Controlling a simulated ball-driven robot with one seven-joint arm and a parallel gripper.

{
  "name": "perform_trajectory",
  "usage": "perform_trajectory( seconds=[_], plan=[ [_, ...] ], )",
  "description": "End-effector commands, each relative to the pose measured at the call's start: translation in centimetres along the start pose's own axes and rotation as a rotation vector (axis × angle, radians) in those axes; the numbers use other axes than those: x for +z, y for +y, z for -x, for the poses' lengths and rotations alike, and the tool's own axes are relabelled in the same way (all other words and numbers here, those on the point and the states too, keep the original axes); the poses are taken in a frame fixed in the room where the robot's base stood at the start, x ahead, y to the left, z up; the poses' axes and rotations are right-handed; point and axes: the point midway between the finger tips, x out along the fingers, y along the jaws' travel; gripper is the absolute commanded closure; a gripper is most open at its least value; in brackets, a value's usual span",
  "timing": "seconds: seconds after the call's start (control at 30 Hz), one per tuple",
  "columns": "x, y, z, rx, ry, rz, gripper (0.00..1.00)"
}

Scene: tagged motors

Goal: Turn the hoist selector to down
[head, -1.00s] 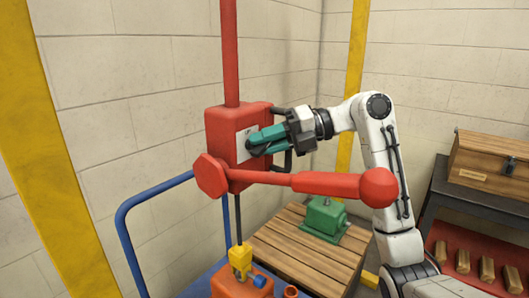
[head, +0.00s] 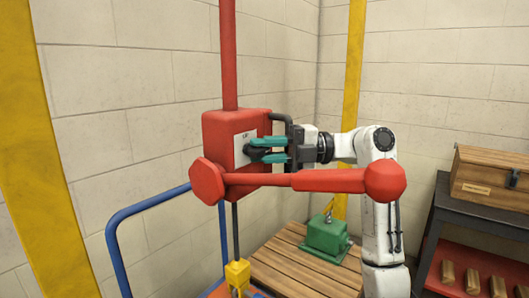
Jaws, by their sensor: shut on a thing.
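The hoist's red box (head: 212,137) carries a white label plate (head: 242,140) on its face, with small lettering that looks like "UP" near the top. The dark selector knob (head: 253,153) sits in front of this plate. My gripper (head: 261,150) has teal fingers, one above the other, shut on the knob from the right. The fingers hide part of the knob, so its exact pointing direction is hard to tell. The lower part of the plate is partly hidden.
A red boom (head: 330,180) crosses in front, below my gripper. A yellow hook block (head: 237,274) hangs below the box. A green motor (head: 327,236) stands on a wooden pallet (head: 290,268). A blue cart rail (head: 120,225) is at left, a dark bench (head: 470,222) at right.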

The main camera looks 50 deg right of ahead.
Motion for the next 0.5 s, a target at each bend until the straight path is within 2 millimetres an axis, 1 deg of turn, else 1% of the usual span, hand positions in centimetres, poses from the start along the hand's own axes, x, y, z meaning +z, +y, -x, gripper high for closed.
perform_trajectory(
  seconds=[0.23,0.27,0.4,0.5],
  plan=[
    [0.06,-0.12,0.02,-0.002,-0.001,-0.003,1.0],
    [0.06,-0.12,0.02,-0.002,-0.001,-0.003,0.74],
    [0.04,-0.09,0.01,-0.001,-0.001,-0.002,0.61],
    [0.03,-0.06,0.0,-0.001,0.0,-0.001,0.61]
  ],
)
